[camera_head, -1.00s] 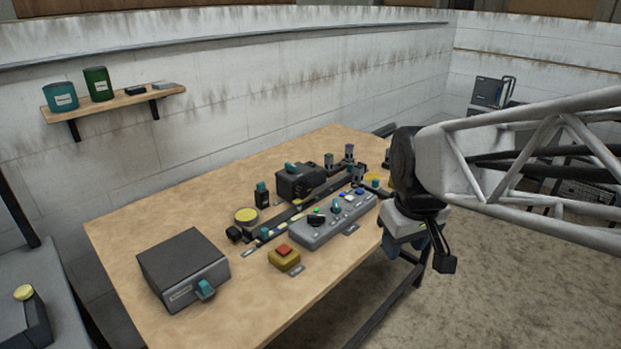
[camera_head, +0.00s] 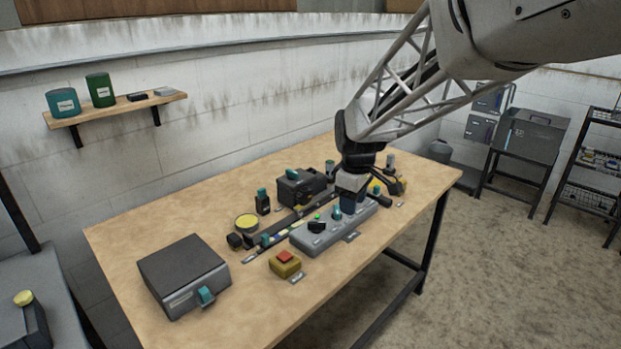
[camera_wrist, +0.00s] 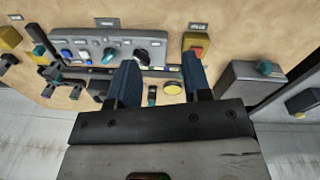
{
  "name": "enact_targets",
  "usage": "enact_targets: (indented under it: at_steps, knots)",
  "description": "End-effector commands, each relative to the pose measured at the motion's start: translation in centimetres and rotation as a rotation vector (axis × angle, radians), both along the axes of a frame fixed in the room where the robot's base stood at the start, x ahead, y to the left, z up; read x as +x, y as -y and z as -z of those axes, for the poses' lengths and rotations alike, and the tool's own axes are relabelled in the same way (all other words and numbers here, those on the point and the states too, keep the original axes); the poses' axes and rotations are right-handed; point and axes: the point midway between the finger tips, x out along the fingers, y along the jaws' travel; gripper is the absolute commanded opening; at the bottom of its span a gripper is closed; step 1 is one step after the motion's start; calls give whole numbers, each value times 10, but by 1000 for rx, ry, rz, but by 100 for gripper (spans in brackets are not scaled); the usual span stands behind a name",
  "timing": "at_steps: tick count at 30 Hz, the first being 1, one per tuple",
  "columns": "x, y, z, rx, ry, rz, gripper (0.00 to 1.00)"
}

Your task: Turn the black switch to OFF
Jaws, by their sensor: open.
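The black switch (camera_head: 316,226) is on the left end of the grey control panel (camera_head: 304,241), next to a small green light. In the wrist view the black switch (camera_wrist: 142,56) shows just beyond the left fingertip, on the panel (camera_wrist: 90,44). Its labels are too small to read, so I cannot tell its setting. My gripper (camera_head: 350,198) hangs fingers down over the right part of the panel, to the right of the switch. In the wrist view my gripper (camera_wrist: 160,62) has its two blue fingers apart with nothing between them. It partly covers the panel's right-hand controls in the head view.
A teal knob (camera_head: 337,212) stands on the panel between the switch and my gripper. A yellow box with a red button (camera_head: 285,262) sits in front. A dark box with a teal lever (camera_head: 184,273) is at left. A black block (camera_head: 300,187) stands behind.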

Motion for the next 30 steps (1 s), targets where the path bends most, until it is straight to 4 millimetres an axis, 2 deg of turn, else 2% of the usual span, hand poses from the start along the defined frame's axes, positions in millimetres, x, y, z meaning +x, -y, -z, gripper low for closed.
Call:
enact_targets:
  at_steps: [3, 18, 24, 30]
  knots:
    - [26, -10, 13, -7, -14, -79, 45]
    - [123, -55, 77, -26, -61, -415, 45]
    - [151, -70, 101, -30, -75, -522, 45]
    - [164, -77, 113, -31, -80, -572, 45]
